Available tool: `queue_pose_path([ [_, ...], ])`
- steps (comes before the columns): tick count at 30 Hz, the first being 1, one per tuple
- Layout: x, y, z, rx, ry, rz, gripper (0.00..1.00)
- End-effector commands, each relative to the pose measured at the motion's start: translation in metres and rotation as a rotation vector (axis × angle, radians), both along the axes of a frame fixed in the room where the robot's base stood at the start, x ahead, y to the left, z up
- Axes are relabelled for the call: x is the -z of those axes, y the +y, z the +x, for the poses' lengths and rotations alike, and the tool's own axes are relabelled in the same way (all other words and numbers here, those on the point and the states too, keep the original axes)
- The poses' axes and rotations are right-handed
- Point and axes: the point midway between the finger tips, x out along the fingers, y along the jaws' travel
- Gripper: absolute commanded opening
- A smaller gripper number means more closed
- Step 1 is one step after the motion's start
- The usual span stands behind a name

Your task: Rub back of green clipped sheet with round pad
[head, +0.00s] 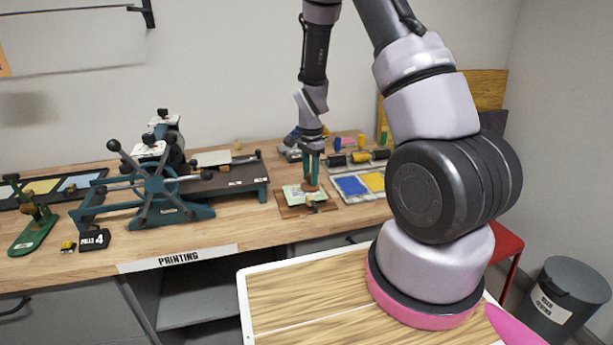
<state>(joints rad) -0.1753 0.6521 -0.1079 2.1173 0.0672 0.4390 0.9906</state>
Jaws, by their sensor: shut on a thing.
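My gripper (313,170) points straight down over the workbench and is shut on a small brown round pad (311,187). The pad sits at the green clipped sheet (298,194), over its right part. I cannot tell whether the pad touches the sheet or hovers just above it. The sheet looks pale green and lies on a brown board (290,212). A small tan piece, perhaps the clip, shows at the sheet's front edge. The gripper and pad hide part of the sheet.
A printing press (155,190) with a spoked wheel stands left of the board. Blue and yellow ink trays (352,186) lie close on the right, with rollers (360,157) behind. A green stapler-like tool (35,230) is at far left. The bench front (260,225) is mostly clear.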

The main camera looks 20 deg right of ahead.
Motion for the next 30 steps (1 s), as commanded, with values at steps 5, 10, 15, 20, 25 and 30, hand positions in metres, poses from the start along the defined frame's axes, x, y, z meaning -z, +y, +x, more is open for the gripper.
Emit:
queue_pose_path([
  [5,0.001,-0.006,-0.001,0.001,0.002,-0.001,0.00],
  [10,0.001,-0.001,-0.001,-0.001,0.003,0.000,0.00],
  [15,0.001,0.009,-0.001,-0.002,0.003,0.000,0.00],
  [20,0.000,0.014,-0.001,0.000,0.003,0.000,0.00],
  [25,0.000,0.018,-0.001,-0.001,0.002,0.000,0.00],
  [30,-0.001,0.028,-0.001,-0.002,0.002,0.000,0.00],
])
